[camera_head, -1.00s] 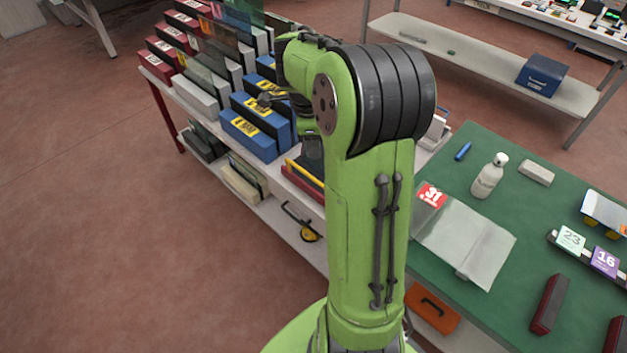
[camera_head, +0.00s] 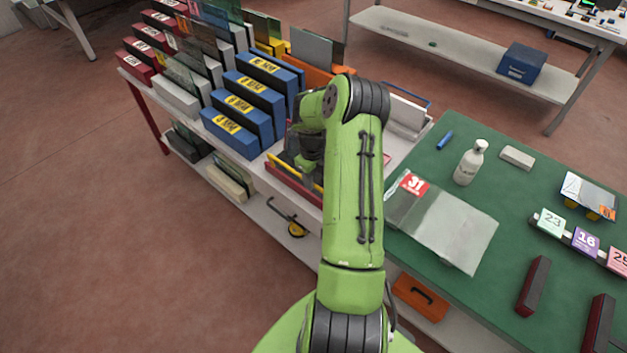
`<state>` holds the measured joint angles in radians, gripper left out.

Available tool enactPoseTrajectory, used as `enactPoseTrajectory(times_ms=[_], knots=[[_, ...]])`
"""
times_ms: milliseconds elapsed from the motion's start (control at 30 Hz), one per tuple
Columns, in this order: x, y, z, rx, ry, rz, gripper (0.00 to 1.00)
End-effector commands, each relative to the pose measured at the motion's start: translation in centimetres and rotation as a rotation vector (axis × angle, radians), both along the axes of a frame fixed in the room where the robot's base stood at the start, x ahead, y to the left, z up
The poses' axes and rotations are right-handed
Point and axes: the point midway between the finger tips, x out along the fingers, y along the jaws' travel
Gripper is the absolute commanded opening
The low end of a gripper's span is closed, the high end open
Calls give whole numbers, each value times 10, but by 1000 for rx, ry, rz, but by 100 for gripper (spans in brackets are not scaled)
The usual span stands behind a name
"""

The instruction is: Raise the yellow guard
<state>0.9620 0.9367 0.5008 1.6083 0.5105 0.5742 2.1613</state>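A yellow bar (camera_head: 284,166), which may be the yellow guard, shows just left of my arm in the head view. It lies along the upper edge of a red-sided unit (camera_head: 291,188) on the bench. My wrist and arm hide most of that unit. My gripper (camera_head: 303,163) is low over the unit, close to the yellow bar. Its fingers are hidden or too small to make out, so I cannot tell whether they touch the bar.
Blue racks (camera_head: 238,124) with yellow labels stand left of my wrist, with glass sheets behind. An orange rack (camera_head: 318,76) stands beyond. A green mat (camera_head: 470,300) at right holds a white bottle (camera_head: 470,162) and a clear sleeve (camera_head: 446,232).

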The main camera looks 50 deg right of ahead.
Motion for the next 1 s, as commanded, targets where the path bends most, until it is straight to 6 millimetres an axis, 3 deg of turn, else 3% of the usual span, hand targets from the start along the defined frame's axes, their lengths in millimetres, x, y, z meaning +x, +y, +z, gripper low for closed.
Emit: enactPoseTrajectory(times_ms=[100,367,600,1000], knots=[[0,-1,-11,-1,0,0,38],[0,-1,-12,-1,0,1,38],[0,-1,-12,-1,0,1,1],[0,-1,-12,-1,0,1,0]])
